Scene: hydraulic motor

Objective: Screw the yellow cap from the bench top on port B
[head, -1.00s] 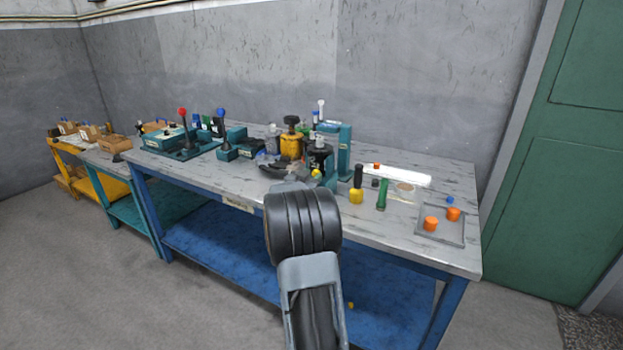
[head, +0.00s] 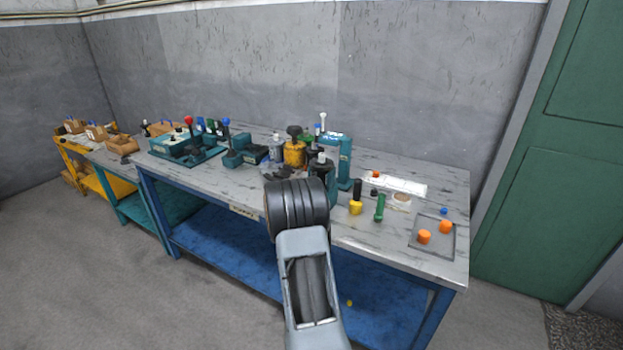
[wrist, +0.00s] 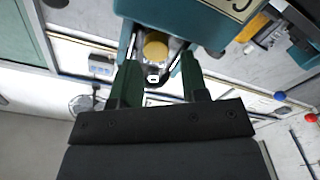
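In the wrist view a round yellow cap (wrist: 155,47) shows beyond and between the fingertips of my gripper (wrist: 160,62). The two dark green fingers stand apart, with gaps visible on both sides of the cap. A pale metal part with a dark ring (wrist: 153,77) sits just below the cap. A teal body (wrist: 185,18) is right above it. I cannot tell which port is B or whether the cap is seated on one. In the head view my arm hides the gripper and the cap; the motor's dark top (head: 321,166) shows behind the arm.
A teal upright (head: 344,160) and a yellow container (head: 294,153) crowd the motor. A black-and-yellow tool (head: 355,207) and a green one (head: 380,207) stand to the right. A grey tray (head: 416,246) holds orange caps (head: 425,237). A small yellow object (head: 349,302) is on the lower shelf.

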